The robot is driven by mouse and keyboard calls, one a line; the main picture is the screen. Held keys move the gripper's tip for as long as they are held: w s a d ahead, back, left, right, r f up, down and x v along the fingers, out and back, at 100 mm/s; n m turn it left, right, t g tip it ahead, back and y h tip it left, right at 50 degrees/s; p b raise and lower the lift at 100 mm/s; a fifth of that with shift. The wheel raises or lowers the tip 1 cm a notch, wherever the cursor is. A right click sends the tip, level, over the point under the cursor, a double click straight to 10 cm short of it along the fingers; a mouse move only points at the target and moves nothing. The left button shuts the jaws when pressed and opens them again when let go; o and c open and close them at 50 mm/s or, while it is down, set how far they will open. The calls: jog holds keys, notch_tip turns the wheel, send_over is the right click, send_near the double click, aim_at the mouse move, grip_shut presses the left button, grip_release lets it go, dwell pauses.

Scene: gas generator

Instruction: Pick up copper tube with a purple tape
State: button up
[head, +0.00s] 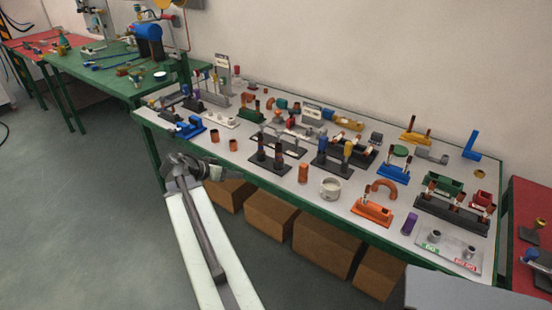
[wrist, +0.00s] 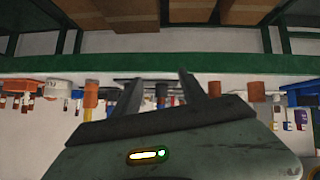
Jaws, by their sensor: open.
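A short purple cylinder (head: 409,223) stands near the front edge of the grey-topped table, right of an orange block holder; it looks like the tube with purple tape, though little copper shows. My arm reaches in from the bottom of the head view, and my gripper (head: 188,163) is at the table's front left edge, well to the left of the purple cylinder. In the wrist view my gripper (wrist: 160,86) has its two dark fingers apart with nothing held between them. I cannot pick out the purple cylinder in the wrist view.
Plain copper pieces (head: 303,173) and a white cup (head: 330,188) stand along the front of the table. The orange holder (head: 372,212) and a grey plate (head: 448,245) flank the purple cylinder. Cardboard boxes (head: 267,219) sit below. The wrist view looks upside down.

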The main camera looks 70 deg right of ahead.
aim_at(277, 154)
jog(key=s+d+r+m+g, duration=0.1)
jog(key=s+d, duration=0.2)
jog(key=s, duration=0.1)
jog(key=s+d+r+m+g+h, duration=0.1)
jog(key=s+d+r+m, duration=0.1)
jog(key=s+d, duration=0.1)
jog(key=s+d+r+m+g+h, duration=0.1)
jog(key=s+d+r+m, duration=0.1)
jog(key=s+d, duration=0.1)
jog(key=shift+s+d+r, duration=0.1)
jog(key=shift+s+r, duration=0.05)
jog(key=shift+s, duration=0.65)
jog(key=shift+b+x, duration=0.55)
jog(key=shift+x, duration=0.65)
jog(key=shift+w+d+b+x, duration=0.15)
jog(key=shift+b+x, duration=0.25)
jog(key=shift+x, duration=0.95)
jog(key=shift+w+d+b+x, duration=0.15)
jog(key=shift+b+x, duration=0.25)
jog(key=shift+x, duration=0.95)
jog(key=shift+a+r, duration=0.1)
jog(key=shift+a, duration=0.05)
grip_shut()
